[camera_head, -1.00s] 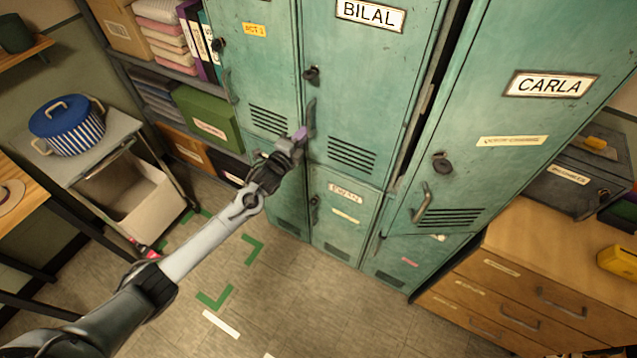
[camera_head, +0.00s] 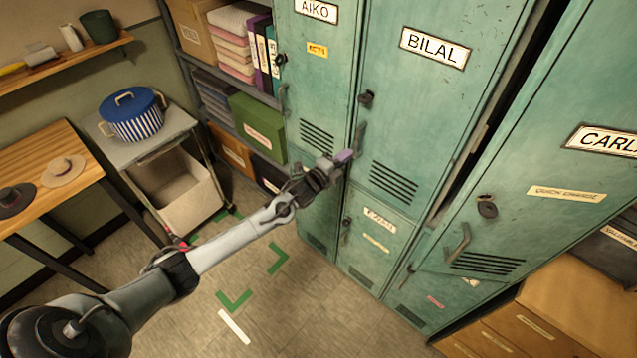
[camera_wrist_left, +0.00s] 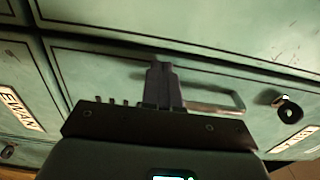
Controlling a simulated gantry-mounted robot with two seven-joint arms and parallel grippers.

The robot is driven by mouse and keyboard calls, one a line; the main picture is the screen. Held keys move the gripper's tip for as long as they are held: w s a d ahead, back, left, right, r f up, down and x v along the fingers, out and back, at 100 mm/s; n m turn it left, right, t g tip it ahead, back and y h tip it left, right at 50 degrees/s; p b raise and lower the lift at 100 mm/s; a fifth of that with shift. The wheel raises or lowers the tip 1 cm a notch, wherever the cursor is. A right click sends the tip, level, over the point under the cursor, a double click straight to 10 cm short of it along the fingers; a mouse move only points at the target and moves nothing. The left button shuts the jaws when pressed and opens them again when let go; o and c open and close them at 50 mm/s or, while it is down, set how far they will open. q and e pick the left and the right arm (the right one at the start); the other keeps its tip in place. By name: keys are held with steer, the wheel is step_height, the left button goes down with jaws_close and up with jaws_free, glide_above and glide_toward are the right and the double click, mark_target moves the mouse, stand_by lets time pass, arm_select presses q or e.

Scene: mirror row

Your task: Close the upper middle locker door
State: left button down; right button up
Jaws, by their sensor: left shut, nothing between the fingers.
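The upper middle locker door (camera_head: 420,105) is teal and labelled BILAL. It looks about flush with the AIKO door on its left. Its dark knob (camera_head: 366,99) and handle (camera_head: 360,139) are near its left edge. My left gripper (camera_head: 343,157) is shut and empty, with its tips at the lower end of this handle. In the left wrist view, the gripper fingers (camera_wrist_left: 162,86) point at the door front, beside the handle (camera_wrist_left: 218,103); the knob (camera_wrist_left: 288,108) is farther right. I cannot tell whether the tips touch the door. My right gripper is not in view.
The CARLA door (camera_head: 560,150) stands ajar on the right, with a dark gap along its left edge. The EWAN door (camera_head: 368,235) below looks shut. A cart with a striped pot (camera_head: 135,118) stands on the left. Open floor lies below my left arm.

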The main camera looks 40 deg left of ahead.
arm_select(q)
steer(key=s+d+f+n+g+p, duration=0.1)
steer(key=s+d+f+p, duration=0.15)
steer(key=s, duration=1.45)
steer(key=s+d+n+g+p, duration=0.45)
steer(key=s+d+n, duration=0.25)
steer(key=s+d, duration=0.5)
steer(key=s+d+r+n+g, duration=0.2)
steer(key=s+n+g, duration=0.6)
steer(key=s, duration=0.6)
steer(key=shift+s+d+r+g+p, duration=0.15)
steer(key=shift+s+r+g+p, duration=0.2)
steer(key=shift+r, duration=0.3)
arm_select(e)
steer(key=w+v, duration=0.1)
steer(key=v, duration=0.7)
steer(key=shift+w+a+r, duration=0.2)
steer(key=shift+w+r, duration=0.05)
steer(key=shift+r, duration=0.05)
arm_select(q)
steer(key=shift+w, duration=0.15)
